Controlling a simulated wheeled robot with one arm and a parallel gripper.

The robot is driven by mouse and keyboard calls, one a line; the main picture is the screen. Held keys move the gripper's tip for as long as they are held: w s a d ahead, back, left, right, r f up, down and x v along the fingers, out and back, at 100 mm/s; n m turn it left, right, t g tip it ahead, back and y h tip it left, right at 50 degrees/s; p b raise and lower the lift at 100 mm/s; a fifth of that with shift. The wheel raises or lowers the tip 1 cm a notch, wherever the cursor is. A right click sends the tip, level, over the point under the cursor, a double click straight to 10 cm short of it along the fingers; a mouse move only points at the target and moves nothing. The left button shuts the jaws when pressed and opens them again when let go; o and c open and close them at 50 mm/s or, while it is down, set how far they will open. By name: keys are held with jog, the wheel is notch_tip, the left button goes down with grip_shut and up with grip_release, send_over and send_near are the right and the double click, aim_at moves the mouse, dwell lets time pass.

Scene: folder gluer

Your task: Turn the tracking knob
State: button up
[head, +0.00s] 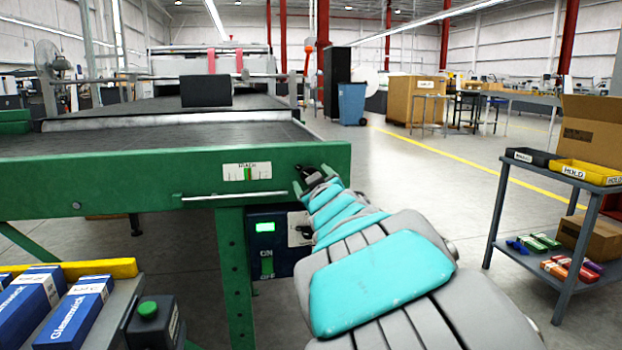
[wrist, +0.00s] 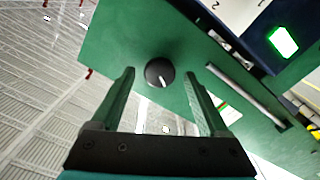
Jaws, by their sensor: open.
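The tracking knob (wrist: 160,73) is a round black knob with a white pointer line on the green machine beam (wrist: 125,45). In the wrist view the pointer slants down and slightly right. My gripper (wrist: 159,77) is open, with one finger on each side of the knob and visible gaps between. Whether the fingertips reach past the knob's face is unclear. In the head view my gripper (head: 311,176) is at the beam's right end, and my arm and gripper largely hide the knob. A white scale (head: 247,171) with green and red marks sits left of it.
A thin metal bar (head: 240,196) runs below the scale. A blue control box (head: 265,240) with a lit green screen hangs under the beam. A green button box (head: 150,318) and blue cartons (head: 80,310) are at lower left. A grey cart (head: 500,215) stands right; the floor between is clear.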

jog(key=v, duration=0.6)
